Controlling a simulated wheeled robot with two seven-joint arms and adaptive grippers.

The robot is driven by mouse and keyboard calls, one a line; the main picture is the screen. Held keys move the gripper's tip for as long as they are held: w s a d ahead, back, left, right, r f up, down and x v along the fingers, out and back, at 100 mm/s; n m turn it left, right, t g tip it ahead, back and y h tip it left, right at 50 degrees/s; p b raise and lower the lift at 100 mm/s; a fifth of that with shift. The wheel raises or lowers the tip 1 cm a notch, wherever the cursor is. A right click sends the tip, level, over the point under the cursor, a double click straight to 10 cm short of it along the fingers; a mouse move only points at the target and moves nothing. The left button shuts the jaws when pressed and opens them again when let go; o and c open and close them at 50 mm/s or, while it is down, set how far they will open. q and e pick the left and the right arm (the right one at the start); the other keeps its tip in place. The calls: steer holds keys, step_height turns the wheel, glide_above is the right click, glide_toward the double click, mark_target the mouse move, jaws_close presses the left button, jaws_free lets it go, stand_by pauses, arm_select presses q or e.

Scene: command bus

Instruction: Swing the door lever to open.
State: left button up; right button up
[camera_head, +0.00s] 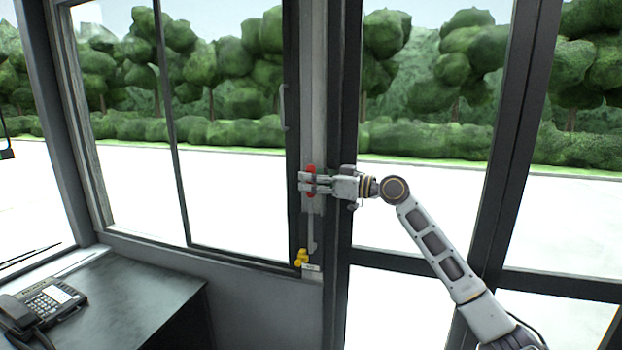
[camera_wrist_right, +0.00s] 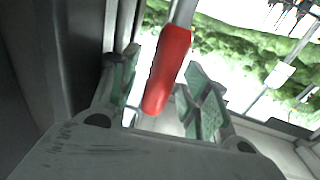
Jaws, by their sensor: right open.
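The door lever has a red handle (camera_head: 311,169) and is mounted on the grey post (camera_head: 313,100) between the side window and the glass door. My right gripper (camera_head: 308,183) reaches in from the right at the height of the red handle. In the right wrist view, the red handle (camera_wrist_right: 167,70) stands between the two open fingers (camera_wrist_right: 160,98), tilted in the picture. I cannot tell whether either finger touches it. The fingers hide part of the handle in the head view. My left gripper is not in view.
A yellow fitting (camera_head: 300,258) sits lower on the post. The dark-framed glass door (camera_head: 345,240) is behind my right arm. A dark desk (camera_head: 130,290) with a telephone (camera_head: 45,302) is at lower left. Trees and pale ground lie outside.

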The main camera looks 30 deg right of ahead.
steer(key=shift+w+a, duration=0.15)
steer(key=shift+w, duration=0.05)
jaws_close()
stand_by(0.4)
